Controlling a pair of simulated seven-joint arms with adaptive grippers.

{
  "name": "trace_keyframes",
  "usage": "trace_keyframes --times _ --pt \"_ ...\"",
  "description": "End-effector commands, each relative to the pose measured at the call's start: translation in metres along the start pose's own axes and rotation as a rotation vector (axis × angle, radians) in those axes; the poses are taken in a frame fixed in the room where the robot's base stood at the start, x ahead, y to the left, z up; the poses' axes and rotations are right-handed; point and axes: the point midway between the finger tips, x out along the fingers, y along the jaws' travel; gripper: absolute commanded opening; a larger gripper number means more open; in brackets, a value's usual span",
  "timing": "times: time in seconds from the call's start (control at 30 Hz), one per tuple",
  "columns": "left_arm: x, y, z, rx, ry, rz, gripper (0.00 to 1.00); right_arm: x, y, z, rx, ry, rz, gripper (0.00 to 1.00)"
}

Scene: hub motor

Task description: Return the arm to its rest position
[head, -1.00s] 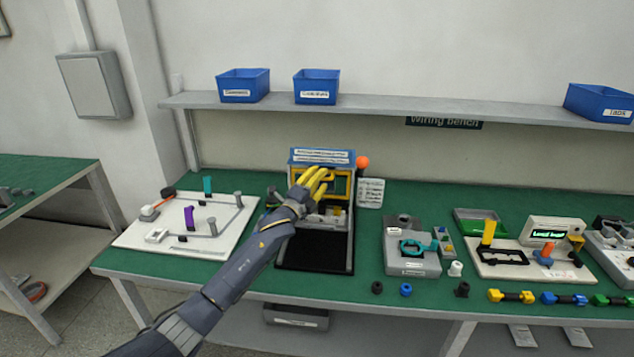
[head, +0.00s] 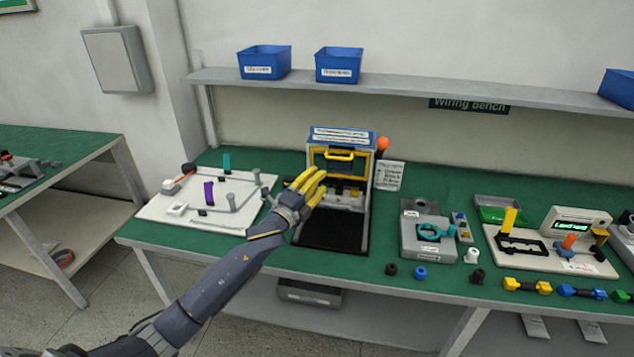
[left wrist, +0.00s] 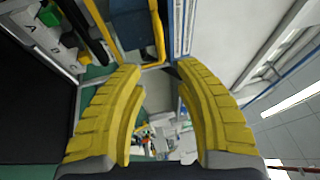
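My left arm comes in from the lower left in the head view. Its yellow-fingered left gripper (head: 312,186) is in front of the left side of the test fixture (head: 341,137), which has a blue top and a yellow-framed front. In the left wrist view the two yellow fingers (left wrist: 160,105) stand apart with nothing between them, so the gripper is open and empty. The fixture's yellow frame (left wrist: 151,64) shows just beyond the fingertips. The gripper hides part of the fixture's left side. My right gripper is not in view.
A white board (head: 158,209) with pegs lies left of the fixture. A grey block with a teal ring (head: 428,256) and a display unit (head: 577,227) stand to the right. Small parts line the bench's front edge. Blue bins (head: 264,64) sit on the shelf (head: 400,93) above.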

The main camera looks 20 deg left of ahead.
Motion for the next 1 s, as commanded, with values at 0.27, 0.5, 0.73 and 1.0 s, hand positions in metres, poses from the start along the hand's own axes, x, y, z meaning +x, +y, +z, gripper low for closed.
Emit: trace_keyframes --times 0.27,0.5,0.73,1.0 --pt "-0.003 -0.001 0.0 0.0 0.0 -0.001 0.33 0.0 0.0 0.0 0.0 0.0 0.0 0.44" --pt "-0.003 -0.001 0.0 0.0 0.0 -0.001 0.33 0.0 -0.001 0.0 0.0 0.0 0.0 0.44" --pt "-0.026 0.027 -0.012 -0.064 -0.034 0.066 0.33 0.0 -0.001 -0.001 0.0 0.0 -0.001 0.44" --pt "-0.128 0.107 -0.043 -0.288 -0.213 0.307 0.33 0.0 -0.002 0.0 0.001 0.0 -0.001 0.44"
